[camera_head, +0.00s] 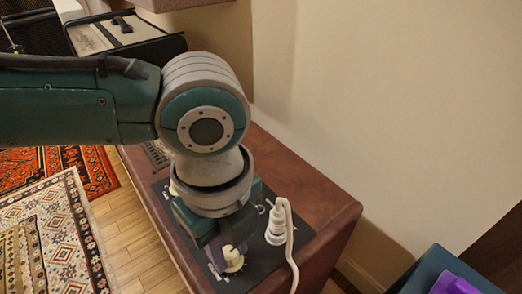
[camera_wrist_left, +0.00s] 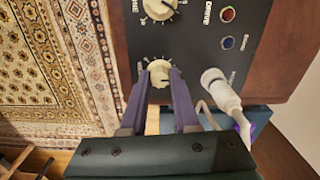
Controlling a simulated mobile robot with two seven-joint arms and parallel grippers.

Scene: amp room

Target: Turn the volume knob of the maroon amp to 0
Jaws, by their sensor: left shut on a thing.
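The maroon amp (camera_head: 313,187) stands against the wall, its dark control panel (camera_head: 187,226) facing up. A cream knob (camera_head: 232,258) sits on the panel near its near end. In the left wrist view this knob (camera_wrist_left: 159,75) is between the two purple fingers of my left gripper (camera_wrist_left: 160,84), which is shut on it. The left gripper (camera_head: 222,248) comes down from above in the head view, and its body hides part of the panel. The knob's pointer and label are too small to read surely. A second cream knob (camera_wrist_left: 160,7) is on the panel beyond it. My right gripper is not seen.
A white plug (camera_head: 277,230) with a white cable stands in the panel close beside the gripper. A red button (camera_wrist_left: 228,14) and a blue one (camera_wrist_left: 228,42) are near it. A blue thing (camera_head: 432,271) with a purple part is at the lower right. Patterned rugs (camera_head: 55,235) lie left.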

